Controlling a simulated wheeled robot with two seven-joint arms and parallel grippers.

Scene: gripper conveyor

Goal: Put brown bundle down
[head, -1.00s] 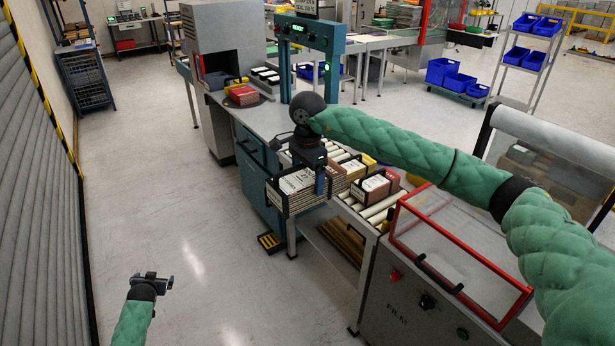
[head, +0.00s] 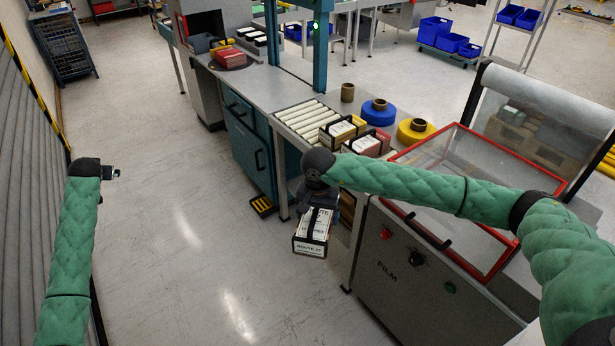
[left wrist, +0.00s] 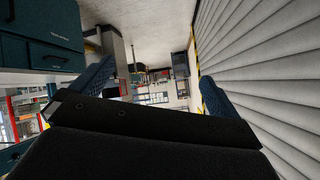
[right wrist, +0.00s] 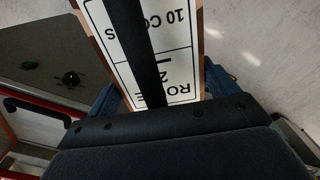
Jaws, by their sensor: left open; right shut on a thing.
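The brown bundle (head: 312,243) has a white label on top and a black strap. It hangs in the head view over open floor, in front of the roller conveyor (head: 290,113). My right gripper (head: 318,207) is shut on it from above. In the right wrist view the bundle's label (right wrist: 170,50) and brown edges fill the space between the fingers. My left gripper (head: 114,173) is open and empty at the left, far from the bundle. The left wrist view shows its two fingers (left wrist: 150,90) apart with nothing between them. The bundle's underside is hidden.
A yellow bundle (head: 338,132) and a red bundle (head: 372,143) lie on the conveyor. A blue roll (head: 379,112) and yellow roll (head: 415,131) stand behind. The film machine (head: 420,275) with a red-framed lid is at right. Floor (head: 190,230) at left is clear.

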